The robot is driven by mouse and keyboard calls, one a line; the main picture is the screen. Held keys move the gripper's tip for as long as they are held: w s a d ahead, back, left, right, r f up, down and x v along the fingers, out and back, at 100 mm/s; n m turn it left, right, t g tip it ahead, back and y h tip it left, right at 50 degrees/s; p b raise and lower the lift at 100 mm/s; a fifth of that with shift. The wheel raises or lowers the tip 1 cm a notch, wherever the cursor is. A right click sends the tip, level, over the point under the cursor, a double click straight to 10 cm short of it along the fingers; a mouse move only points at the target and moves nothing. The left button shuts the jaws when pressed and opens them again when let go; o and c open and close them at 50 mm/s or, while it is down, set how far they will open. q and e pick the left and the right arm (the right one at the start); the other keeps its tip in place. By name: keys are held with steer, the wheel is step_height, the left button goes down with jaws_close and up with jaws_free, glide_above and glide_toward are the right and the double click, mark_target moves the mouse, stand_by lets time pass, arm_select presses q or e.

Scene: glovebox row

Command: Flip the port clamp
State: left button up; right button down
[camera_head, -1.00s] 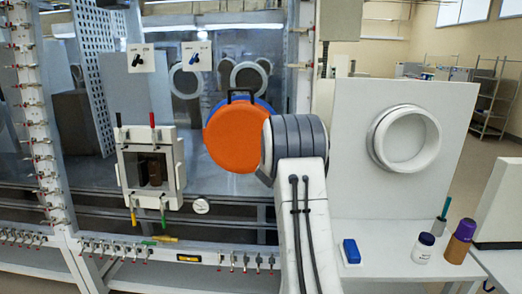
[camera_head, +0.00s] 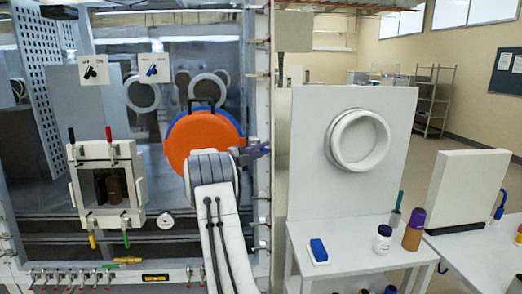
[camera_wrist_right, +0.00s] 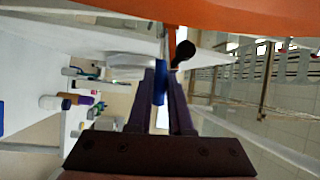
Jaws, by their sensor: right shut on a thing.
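The round orange port door (camera_head: 199,137) with a blue rim and dark handle is set in the glovebox front in the head view. My right arm covers its lower right part. My right gripper (camera_head: 255,152) is at the door's right edge, small and partly hidden by my wrist. In the right wrist view, my right gripper (camera_wrist_right: 163,78) has its purple fingers shut on a narrow blue piece (camera_wrist_right: 160,88), which looks like the port clamp's lever. The orange door (camera_wrist_right: 200,12) fills the top of that view. My left gripper is not in view.
A small white-framed box (camera_head: 108,185) with coloured levers is left of the door. A white panel with a ring port (camera_head: 358,140) stands to the right. Below it, a white table (camera_head: 340,245) holds a blue block (camera_head: 319,250), a white jar (camera_head: 382,239) and a brown bottle (camera_head: 414,229).

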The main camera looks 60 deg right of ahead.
steer(key=c, duration=0.8)
jaws_free()
steer(key=shift+d, duration=0.1)
steer(key=shift+w, duration=0.1)
steer(key=shift+b+v, duration=1.65)
steer(key=shift+v, duration=3.65)
